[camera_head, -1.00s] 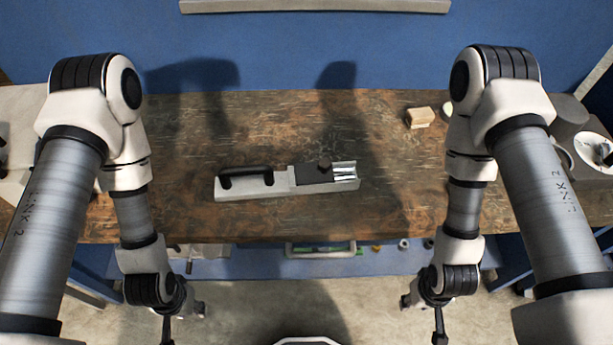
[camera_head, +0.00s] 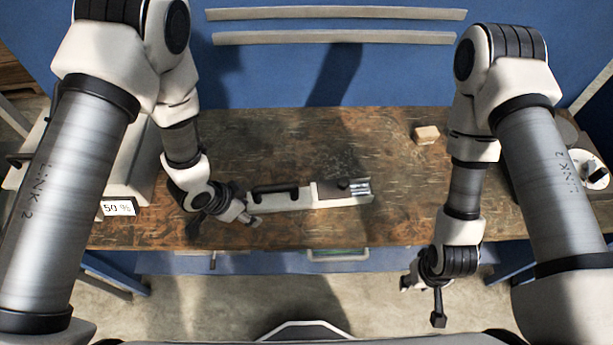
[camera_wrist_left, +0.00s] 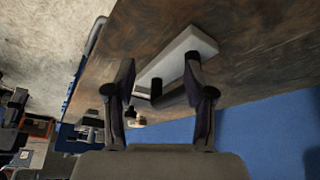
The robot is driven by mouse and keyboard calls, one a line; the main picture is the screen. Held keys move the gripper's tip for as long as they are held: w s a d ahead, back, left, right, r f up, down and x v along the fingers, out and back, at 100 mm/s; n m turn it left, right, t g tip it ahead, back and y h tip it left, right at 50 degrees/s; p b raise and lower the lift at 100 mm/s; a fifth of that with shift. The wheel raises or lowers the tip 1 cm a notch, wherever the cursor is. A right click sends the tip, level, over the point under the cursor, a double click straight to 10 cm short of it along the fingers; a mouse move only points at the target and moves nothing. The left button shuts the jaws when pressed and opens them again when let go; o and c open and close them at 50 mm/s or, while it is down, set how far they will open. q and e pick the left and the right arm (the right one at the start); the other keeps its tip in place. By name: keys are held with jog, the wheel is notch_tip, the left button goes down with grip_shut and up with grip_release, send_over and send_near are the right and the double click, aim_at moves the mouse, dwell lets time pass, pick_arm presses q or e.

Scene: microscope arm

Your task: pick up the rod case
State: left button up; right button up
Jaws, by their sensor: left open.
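The rod case (camera_head: 297,201) lies on the brown table. My left gripper (camera_head: 248,206) is open at the case's left end, beside the handle. In the left wrist view, the pale case (camera_wrist_left: 182,52) shows beyond and between the open fingers of my left gripper (camera_wrist_left: 160,68); contact cannot be told. My right gripper (camera_head: 425,300) hangs in front of the table, away from the case; its fingers are not clear.
A small wooden block (camera_head: 426,135) sits at the back right of the table (camera_head: 300,140). A pale device with a "50 %" display (camera_head: 118,208) stands at the left. A round white item (camera_head: 590,172) is at the far right. The table's middle behind the case is clear.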

aim_at(283, 186)
pick_arm(q)
jog(key=w+d+r+m, duration=0.3)
jog(key=w+d+r+m+p, duration=0.1)
jog(key=w+d+r+m, duration=0.2)
jog(key=shift+w+d+m+h, duration=0.15)
jog(key=shift+d+m+h, duration=0.15)
jog(key=shift+m, duration=0.1)
jog(key=f, duration=0.2)
jog(key=f+b, duration=0.1)
jog(key=shift+w+d+f, duration=0.1)
jog(key=shift+w+f, duration=0.1)
jog(key=shift+w, duration=0.05)
jog(key=b+x, duration=0.3)
jog(key=x, duration=0.1)
jog(key=shift+s+f, duration=0.15)
jog(key=shift+s, duration=0.1)
jog(key=shift+w+d, duration=0.1)
jog(key=shift+d, duration=0.05)
jog(key=shift+c, duration=1.1)
grip_shut()
jog(key=shift+r, duration=0.2)
pick_arm(e)
notch_tip(283, 186, down, 2)
jog(key=shift+d+f, duration=0.1)
